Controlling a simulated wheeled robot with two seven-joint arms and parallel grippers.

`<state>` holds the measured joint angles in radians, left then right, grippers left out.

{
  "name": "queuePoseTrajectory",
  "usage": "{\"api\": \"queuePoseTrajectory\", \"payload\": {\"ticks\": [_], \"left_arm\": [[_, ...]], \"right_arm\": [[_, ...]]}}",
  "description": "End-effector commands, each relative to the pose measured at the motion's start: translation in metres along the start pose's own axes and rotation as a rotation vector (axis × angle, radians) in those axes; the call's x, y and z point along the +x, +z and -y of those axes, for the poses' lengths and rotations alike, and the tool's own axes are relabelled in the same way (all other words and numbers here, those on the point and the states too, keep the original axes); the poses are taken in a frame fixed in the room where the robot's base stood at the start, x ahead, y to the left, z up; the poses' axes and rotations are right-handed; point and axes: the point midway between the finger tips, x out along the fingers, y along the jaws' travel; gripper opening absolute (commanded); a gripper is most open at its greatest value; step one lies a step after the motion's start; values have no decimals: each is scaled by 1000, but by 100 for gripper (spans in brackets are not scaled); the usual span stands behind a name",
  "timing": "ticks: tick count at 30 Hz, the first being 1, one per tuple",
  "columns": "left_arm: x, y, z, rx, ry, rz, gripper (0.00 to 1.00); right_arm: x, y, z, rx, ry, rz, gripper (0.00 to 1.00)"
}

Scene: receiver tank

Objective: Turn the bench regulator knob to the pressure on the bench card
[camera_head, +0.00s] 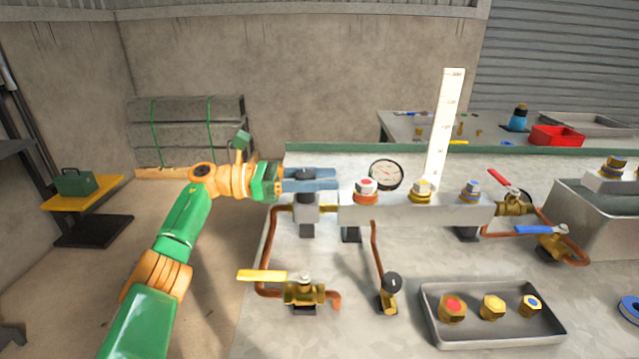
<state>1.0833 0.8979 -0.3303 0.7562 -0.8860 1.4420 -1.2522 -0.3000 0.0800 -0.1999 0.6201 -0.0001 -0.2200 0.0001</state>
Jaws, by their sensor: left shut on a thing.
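My left gripper (322,180) reaches in from the left at the bench's rear. Its two blue-grey fingers are shut on the dark regulator knob (305,174), which stands on top of the regulator body (304,205). The fingers partly cover the knob. A round white pressure gauge (386,174) with a dark rim stands to the right; its needle and numbers are too small to read. A bench card with a pressure is not clearly recognisable. My right gripper is not in view.
A manifold block (400,210) carries several fittings, with a tall white scale (445,130) behind. A yellow-handled valve (303,289) stands in front. A grey tray (480,340) holds three brass caps. Red (503,182) and blue (532,230) valve handles are at right.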

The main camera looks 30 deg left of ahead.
Motion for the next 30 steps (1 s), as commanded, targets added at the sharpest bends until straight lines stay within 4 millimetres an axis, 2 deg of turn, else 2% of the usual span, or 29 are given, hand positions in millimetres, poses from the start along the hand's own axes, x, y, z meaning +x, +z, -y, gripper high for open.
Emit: {"api": "queuePoseTrajectory", "payload": {"ticks": [9,25,26,29,30], "left_arm": [[1,-3,2,-4,-62,-7,0],[1,-5,3,-5,-75,-13,0],[1,-5,3,-5,-75,-13,51],[1,-4,3,-5,-74,-12,78],[1,-4,3,-4,-73,-11,78]], "right_arm": [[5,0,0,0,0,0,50],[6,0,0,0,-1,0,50],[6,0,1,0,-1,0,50],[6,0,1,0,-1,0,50],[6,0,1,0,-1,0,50]]}}
